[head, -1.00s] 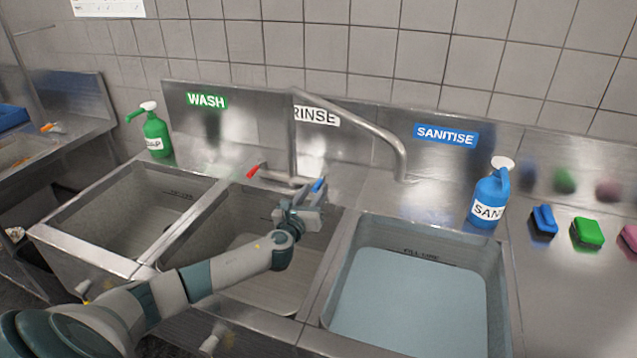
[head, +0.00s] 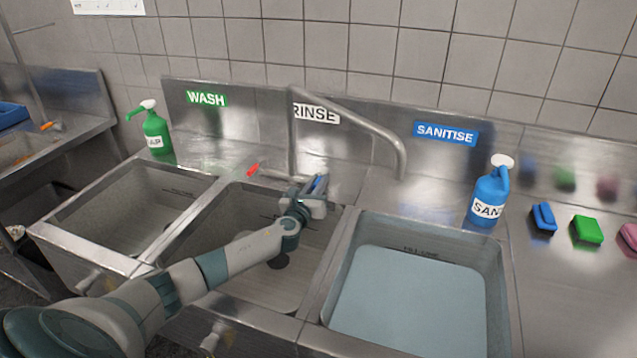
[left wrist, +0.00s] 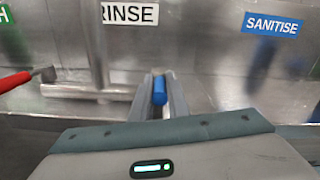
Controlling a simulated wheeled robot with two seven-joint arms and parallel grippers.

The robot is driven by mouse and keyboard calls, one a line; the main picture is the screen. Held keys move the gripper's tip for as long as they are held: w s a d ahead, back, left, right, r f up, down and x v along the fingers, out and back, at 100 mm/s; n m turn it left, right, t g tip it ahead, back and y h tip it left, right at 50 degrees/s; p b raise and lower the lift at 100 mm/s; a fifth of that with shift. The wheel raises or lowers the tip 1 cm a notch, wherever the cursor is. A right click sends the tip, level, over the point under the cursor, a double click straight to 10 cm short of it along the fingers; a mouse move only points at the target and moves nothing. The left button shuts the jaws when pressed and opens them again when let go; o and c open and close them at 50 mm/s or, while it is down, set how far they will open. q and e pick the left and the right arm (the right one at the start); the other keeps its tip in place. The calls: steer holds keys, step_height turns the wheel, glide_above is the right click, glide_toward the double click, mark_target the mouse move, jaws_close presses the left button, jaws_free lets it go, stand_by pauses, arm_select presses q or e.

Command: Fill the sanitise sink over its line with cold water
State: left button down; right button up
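The sanitise sink (head: 503,300), at the right in the head view, holds pale blue water (head: 410,305). The water's back edge lies close to the fill-line marking (head: 425,252); I cannot tell whether it is above it. The spout (head: 402,165) points towards this sink, with no clear stream visible. My left gripper (head: 312,190) is at the blue tap lever (head: 319,183). In the left wrist view, the blue lever (left wrist: 160,90) shows between the fingers (left wrist: 160,108); their grip is unclear. The red tap lever (head: 253,169) is to the left. My right gripper is out of view.
The rinse sink (head: 190,240) lies under my left arm, and the wash sink (head: 85,205) is farther left. A blue sanitiser bottle (head: 489,195) stands behind the sanitise sink. Blue (head: 543,216) and green (head: 587,230) sponges lie to its right. A green soap bottle (head: 155,132) stands at the back left.

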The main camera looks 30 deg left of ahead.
arm_select(q)
steer(key=shift+w+d+r+n+g+y+p, duration=0.15)
steer(key=shift+d+n+g+y+p, duration=0.25)
steer(key=shift+n+y+p, duration=0.45)
steer(key=shift+w+d+n+g+y, duration=0.1)
steer(key=shift+d+n+g+y, duration=0.15)
steer(key=shift+y, duration=0.35)
steer(key=shift+w+d+n+g+y, duration=0.15)
steer(key=shift+n+y, duration=0.15)
steer(key=shift+y, duration=0.25)
steer(key=shift+d+n+g+y, duration=0.1)
steer(key=shift+n+g+y, duration=0.3)
steer(key=shift+n+y, duration=0.3)
steer(key=c, duration=1.7)
jaws_free()
steer(key=shift+p, duration=0.3)
